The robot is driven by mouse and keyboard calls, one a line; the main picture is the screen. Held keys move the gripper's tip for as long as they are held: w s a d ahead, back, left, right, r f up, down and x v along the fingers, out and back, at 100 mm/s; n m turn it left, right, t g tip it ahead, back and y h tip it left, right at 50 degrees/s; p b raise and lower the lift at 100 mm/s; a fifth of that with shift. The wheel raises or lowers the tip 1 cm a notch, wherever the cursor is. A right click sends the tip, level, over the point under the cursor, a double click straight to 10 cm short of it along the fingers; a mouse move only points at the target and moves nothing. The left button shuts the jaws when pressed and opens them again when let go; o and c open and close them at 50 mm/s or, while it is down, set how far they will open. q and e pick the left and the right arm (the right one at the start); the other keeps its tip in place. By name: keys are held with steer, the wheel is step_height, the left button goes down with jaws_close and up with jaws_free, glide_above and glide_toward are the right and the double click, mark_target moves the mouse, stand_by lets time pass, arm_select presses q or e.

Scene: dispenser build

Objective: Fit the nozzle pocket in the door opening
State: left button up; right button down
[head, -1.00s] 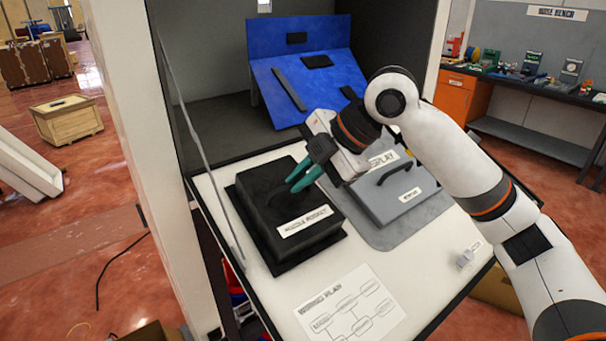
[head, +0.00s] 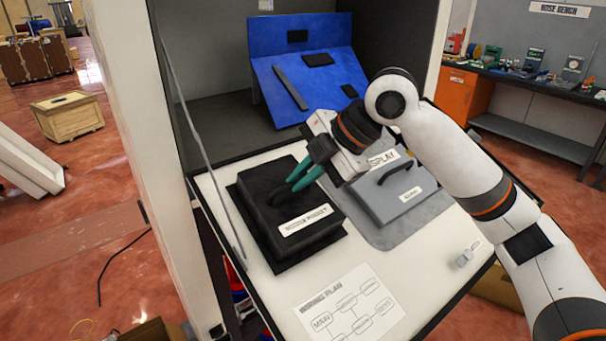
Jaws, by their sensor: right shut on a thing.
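The nozzle pocket (head: 262,213) is a black box with a flange and a white label, lying on the white work surface (head: 228,180) in the head view. My right gripper (head: 290,184) has teal fingers over the top of the pocket, shut on its dark handle. The handle is small and partly hidden by the fingers. The pocket appears to rest on the surface; I cannot tell if there is a gap below it. I cannot make out a door opening for certain. My left gripper is not in view.
A grey display panel (head: 385,213) with a black handle lies right of the pocket on a grey mat. A blue sloped stand (head: 305,85) is behind. A wiring plan sheet (head: 352,305) and a small grey part (head: 464,259) lie in front. A white post (head: 150,150) stands left.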

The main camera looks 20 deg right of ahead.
steer(key=shift+p, duration=0.8)
stand_by(0.9)
steer(key=shift+f, duration=0.25)
stand_by(0.8)
stand_by(0.3)
steer(key=c, duration=1)
jaws_free()
steer(key=shift+w, duration=0.1)
steer(key=shift+o, duration=0.2)
steer(key=p+v, duration=0.4)
steer(key=v, duration=0.2)
stand_by(0.4)
